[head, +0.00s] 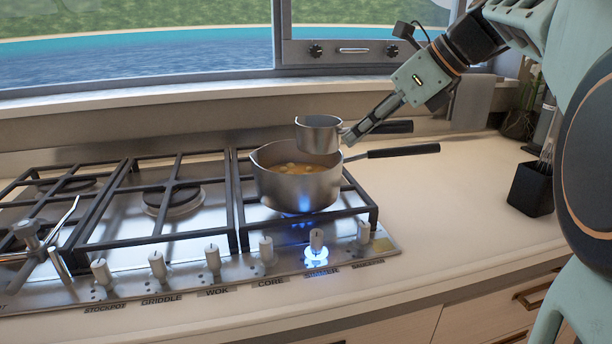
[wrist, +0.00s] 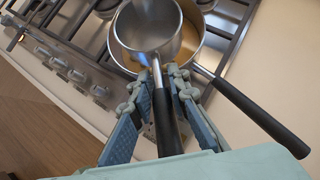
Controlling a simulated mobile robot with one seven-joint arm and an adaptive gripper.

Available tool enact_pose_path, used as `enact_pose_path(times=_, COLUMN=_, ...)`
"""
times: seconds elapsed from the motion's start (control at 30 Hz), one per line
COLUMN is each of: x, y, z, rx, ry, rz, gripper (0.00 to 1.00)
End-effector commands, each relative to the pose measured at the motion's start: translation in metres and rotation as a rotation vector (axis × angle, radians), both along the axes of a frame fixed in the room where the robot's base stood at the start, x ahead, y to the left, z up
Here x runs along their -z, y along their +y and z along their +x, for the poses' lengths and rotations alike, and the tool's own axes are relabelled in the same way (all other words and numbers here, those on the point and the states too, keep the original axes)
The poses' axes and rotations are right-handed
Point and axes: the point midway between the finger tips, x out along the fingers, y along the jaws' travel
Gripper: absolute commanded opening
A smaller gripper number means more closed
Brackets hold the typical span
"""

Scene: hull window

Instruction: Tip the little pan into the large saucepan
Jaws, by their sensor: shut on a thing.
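The little pan (head: 318,134) is a small steel pan held just above the large saucepan, nearly level in the head view. Its inside shows in the wrist view (wrist: 152,25), where no contents can be made out. My gripper (head: 349,136) is shut on its handle (wrist: 165,118), close to the bowl; the fingers also show in the wrist view (wrist: 163,88). The large saucepan (head: 296,188) stands on the right burner with yellowish contents inside. Its black handle (head: 403,151) points right. The little pan covers part of its opening.
A blue flame (head: 304,211) burns under the large saucepan, and one knob (head: 317,241) glows blue. The other burners are free of pots. A black utensil holder (head: 532,188) stands at the right. The counter (head: 440,215) between is clear. The window wall rises behind.

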Motion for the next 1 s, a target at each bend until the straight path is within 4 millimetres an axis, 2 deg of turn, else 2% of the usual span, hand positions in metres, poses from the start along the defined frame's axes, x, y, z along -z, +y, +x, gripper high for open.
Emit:
enact_pose_path(times=0.5, x=-0.03, y=0.0, z=0.0, rx=0.0, ry=-0.001, rz=-0.001, gripper=0.0)
enact_pose_path(times=1.0, x=-0.029, y=0.0, z=0.0, rx=0.0, ry=-0.001, rz=-0.001, gripper=0.0)
